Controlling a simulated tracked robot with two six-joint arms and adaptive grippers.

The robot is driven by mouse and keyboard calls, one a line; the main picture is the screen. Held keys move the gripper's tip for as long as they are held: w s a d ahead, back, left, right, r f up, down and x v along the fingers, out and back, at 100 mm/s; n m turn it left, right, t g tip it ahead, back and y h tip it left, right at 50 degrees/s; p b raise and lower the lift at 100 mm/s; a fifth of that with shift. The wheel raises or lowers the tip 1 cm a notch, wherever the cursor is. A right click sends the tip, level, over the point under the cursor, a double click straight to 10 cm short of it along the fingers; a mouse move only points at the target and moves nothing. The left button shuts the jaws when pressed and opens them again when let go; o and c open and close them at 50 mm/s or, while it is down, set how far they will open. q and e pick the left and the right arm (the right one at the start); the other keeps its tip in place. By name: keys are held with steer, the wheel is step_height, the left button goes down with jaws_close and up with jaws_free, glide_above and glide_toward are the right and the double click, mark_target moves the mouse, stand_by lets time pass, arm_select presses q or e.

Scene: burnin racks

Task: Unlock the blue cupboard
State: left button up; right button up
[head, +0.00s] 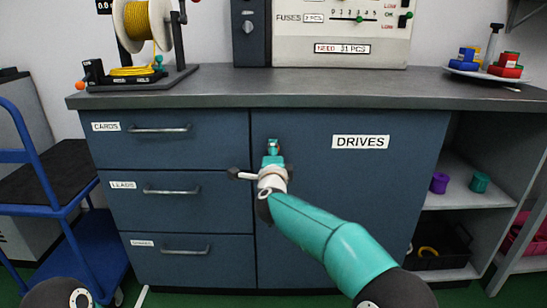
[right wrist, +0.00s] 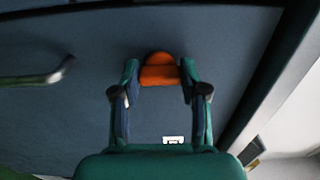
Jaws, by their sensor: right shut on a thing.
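The blue cupboard (head: 345,220) has a wide door with a DRIVES label (head: 360,142), which stands flush in its frame under the worktop. My right gripper (head: 272,148) is at the upper left of this door, close to its left edge. In the right wrist view its fingers are shut on a small orange piece (right wrist: 159,74), which looks like the head of a key. The piece lies against the dark blue front. Whether it sits in a lock is hidden. My left gripper is out of view.
Drawers marked CARDS (head: 140,140) and LEADS (head: 155,200) are shut, left of the door. Open shelves (head: 462,190) stand to the right. A blue trolley (head: 50,180) is at the far left. The grey worktop (head: 230,88) overhangs the door and carries a yellow spool (head: 145,22).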

steer(key=shift+d+f, duration=0.2)
steer(key=shift+d, duration=0.05)
steer(key=o, duration=1.1)
steer(key=shift+w, duration=0.1)
steer(key=shift+o, duration=0.2)
steer(key=shift+a, duration=0.1)
steer(key=shift+r, duration=0.1)
steer(key=shift+s, duration=0.2)
steer(key=s, duration=1.1)
steer(key=shift+s, duration=0.35)
